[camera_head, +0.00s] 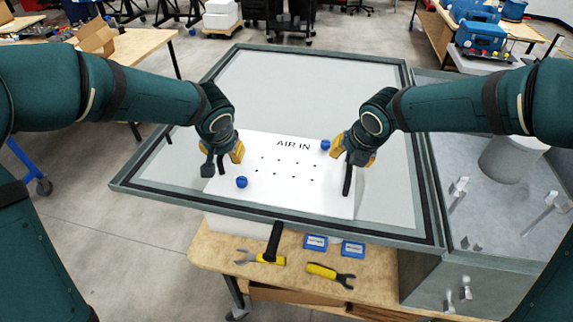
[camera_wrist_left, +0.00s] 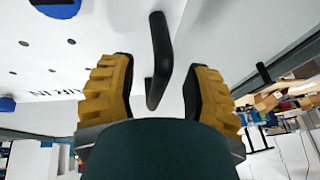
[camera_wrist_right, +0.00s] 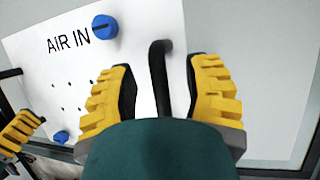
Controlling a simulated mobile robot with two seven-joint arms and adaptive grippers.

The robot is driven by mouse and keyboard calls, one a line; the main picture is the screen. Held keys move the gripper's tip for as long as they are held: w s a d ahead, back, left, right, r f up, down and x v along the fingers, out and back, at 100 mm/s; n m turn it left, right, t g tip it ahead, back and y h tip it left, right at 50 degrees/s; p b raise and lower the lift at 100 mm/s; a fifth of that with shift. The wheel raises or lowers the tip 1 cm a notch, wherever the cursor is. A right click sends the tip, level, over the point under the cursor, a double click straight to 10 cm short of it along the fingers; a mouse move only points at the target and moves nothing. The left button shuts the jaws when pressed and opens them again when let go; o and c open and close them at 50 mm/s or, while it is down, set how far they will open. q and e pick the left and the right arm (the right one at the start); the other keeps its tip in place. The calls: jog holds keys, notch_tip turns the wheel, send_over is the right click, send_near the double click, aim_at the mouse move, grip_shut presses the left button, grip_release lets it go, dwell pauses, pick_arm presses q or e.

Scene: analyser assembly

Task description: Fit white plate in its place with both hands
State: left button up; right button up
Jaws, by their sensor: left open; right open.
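The white plate (camera_head: 270,184), marked "AIR IN" with several small holes, lies inside the dark-rimmed frame of the grey cabinet (camera_head: 128,188). It has a blue knob (camera_head: 325,145) near its far right corner and another blue knob (camera_head: 242,182) near its front left. A black handle (camera_wrist_left: 160,60) stands at its left side and another black handle (camera_wrist_right: 159,75) at its right side. My left gripper (camera_head: 222,160) is open with its fingers on either side of the left handle. My right gripper (camera_head: 350,158) is open with its fingers on either side of the right handle. Contact cannot be told.
Below the front edge, a wooden table (camera_head: 215,250) bears a hammer (camera_head: 272,245), a yellow wrench (camera_head: 330,274) and two blue boxes (camera_head: 316,242). A grey compartment (camera_head: 500,200) with metal fittings adjoins on the right. The far part of the frame's panel (camera_head: 300,85) is clear.

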pick_arm(q)
grip_shut()
pick_arm(e)
grip_shut()
pick_arm(q)
jog(key=shift+r, duration=0.2)
pick_arm(e)
jog(key=shift+r, duration=0.15)
